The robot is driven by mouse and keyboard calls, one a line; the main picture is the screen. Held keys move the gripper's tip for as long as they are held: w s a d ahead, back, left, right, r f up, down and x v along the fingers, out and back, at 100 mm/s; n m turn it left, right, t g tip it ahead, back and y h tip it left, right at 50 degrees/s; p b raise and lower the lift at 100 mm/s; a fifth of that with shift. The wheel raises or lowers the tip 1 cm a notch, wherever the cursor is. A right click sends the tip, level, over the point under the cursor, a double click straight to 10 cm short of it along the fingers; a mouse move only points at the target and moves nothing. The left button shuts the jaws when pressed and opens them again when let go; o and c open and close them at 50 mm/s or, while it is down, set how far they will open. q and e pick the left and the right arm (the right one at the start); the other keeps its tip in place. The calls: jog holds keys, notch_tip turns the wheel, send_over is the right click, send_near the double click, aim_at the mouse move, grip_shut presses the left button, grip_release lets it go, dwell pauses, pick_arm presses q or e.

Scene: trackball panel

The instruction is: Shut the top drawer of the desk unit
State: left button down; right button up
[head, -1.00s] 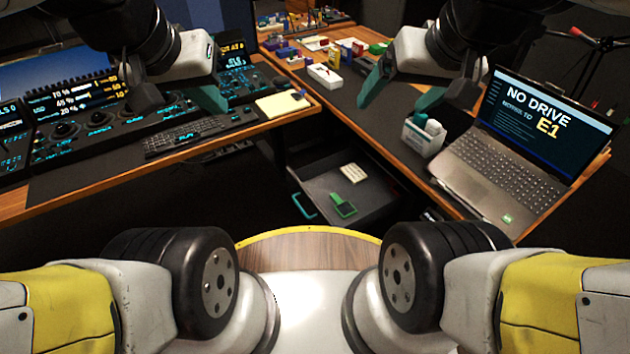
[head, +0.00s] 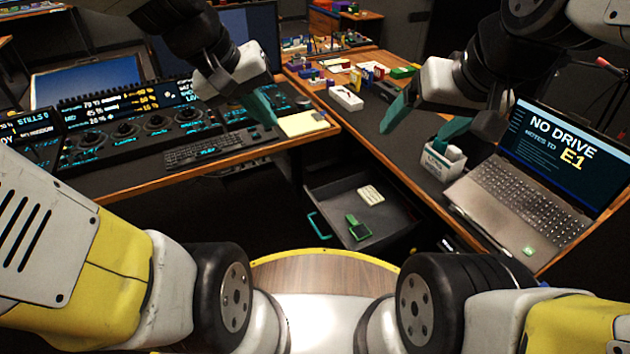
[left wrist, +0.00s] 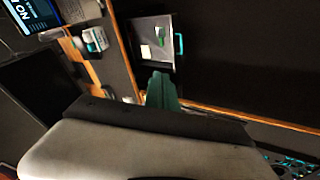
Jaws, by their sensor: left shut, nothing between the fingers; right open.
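The top drawer (head: 385,222) of the desk unit stands pulled out below the right-hand desk, with a teal handle (head: 318,226) on its front. A pale keypad-like item and a green item lie inside it. The drawer also shows in the left wrist view (left wrist: 148,62), with its handle (left wrist: 178,44) at the right. My left gripper (head: 262,108) is shut and empty, above the corner of the left desk by the yellow notepad, up and left of the drawer. My right gripper (head: 425,128) is open and empty above the right desk, near the white holder. Neither gripper touches the drawer.
An open laptop (head: 530,180) and a white holder (head: 443,160) stand on the right desk. A keyboard (head: 205,152), control panels and a notepad (head: 303,123) are on the left desk. Desk edges flank the drawer; the space before its handle looks clear.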

pick_arm(q)
jog(key=w+f+n+g+h, duration=0.1)
jog(key=w+f+n+h, duration=0.3)
jog(key=w+f+n, duration=1.1)
jog(key=n+t, duration=0.1)
jog(key=n, duration=0.6)
send_near(316, 209)
jog(key=x, duration=0.4)
jog(key=shift+s+d+f, duration=0.1)
jog(key=shift+d+f, duration=0.1)
jog(key=shift+f, duration=0.3)
jog(key=shift+w+d, duration=0.3)
jog(key=shift+d, duration=0.2)
